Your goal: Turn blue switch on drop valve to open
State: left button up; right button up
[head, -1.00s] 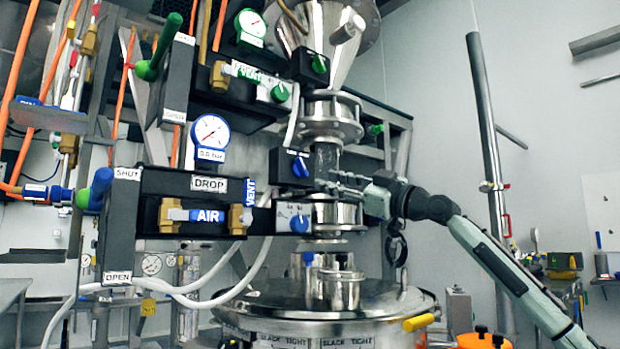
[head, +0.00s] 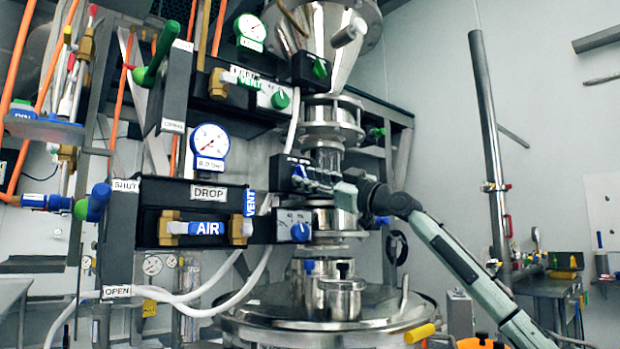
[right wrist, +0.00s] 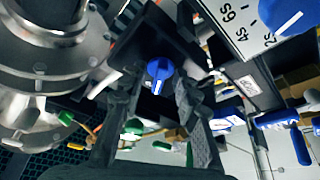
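The drop valve's blue switch (right wrist: 158,69) is a small round knob with a white mark on a black box (head: 281,172), just right of the DROP panel (head: 209,192). My right gripper (head: 312,181) is in front of this box and hides most of the knob in the head view. In the right wrist view my right gripper (right wrist: 157,88) is open, with one finger on each side of the knob. I cannot tell whether the fingers touch it. My left gripper is not in view.
A second blue knob on a white timer dial (head: 300,231) sits just below. Steel pipe flanges (head: 330,215) are close beside my gripper. A steel lidded vessel (head: 325,325) is below.

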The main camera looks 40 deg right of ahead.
jog(key=shift+s, duration=0.1)
grip_shut()
